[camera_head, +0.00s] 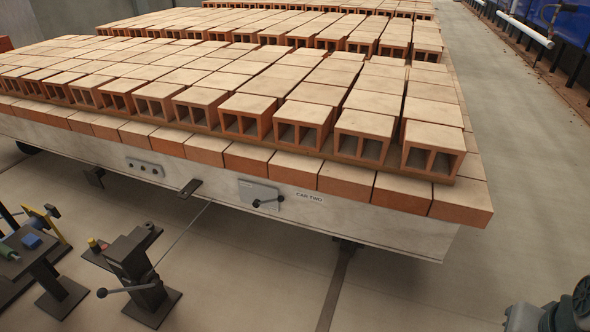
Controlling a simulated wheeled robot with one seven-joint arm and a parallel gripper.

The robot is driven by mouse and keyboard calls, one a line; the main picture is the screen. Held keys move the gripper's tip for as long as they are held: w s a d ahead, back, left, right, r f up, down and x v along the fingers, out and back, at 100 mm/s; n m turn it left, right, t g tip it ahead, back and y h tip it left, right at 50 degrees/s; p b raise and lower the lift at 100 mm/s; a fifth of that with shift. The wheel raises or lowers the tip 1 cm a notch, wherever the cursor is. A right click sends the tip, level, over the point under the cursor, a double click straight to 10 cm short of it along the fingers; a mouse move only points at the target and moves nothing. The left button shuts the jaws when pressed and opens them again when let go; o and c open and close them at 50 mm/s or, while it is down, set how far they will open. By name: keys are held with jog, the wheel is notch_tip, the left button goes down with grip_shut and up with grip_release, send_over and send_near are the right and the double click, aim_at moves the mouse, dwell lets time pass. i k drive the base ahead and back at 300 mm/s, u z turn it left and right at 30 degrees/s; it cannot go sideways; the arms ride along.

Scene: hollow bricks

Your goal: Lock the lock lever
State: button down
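A plate (246,191) on the side of the kiln car marked "CAR TWO" carries a small dark lever (268,201) with a round knob, lying nearly level. A second dark lever (127,289) with a ball knob at its left end sticks out from a black floor stand (135,257) at the lower left. No label shows which of the two is the lock lever. Part of my arm shows at the bottom right corner. My gripper is outside the view.
The car's pale side (345,222) bears rows of hollow bricks (300,120). A dark bracket (190,187) juts from it. A bench with tools (35,250) stands at far left. The floor (420,295) at front right is open.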

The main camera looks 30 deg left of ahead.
aim_at(256, 204)
jog(key=u, duration=0.8)
jog(key=i, duration=1.8)
jog(key=u, duration=0.4)
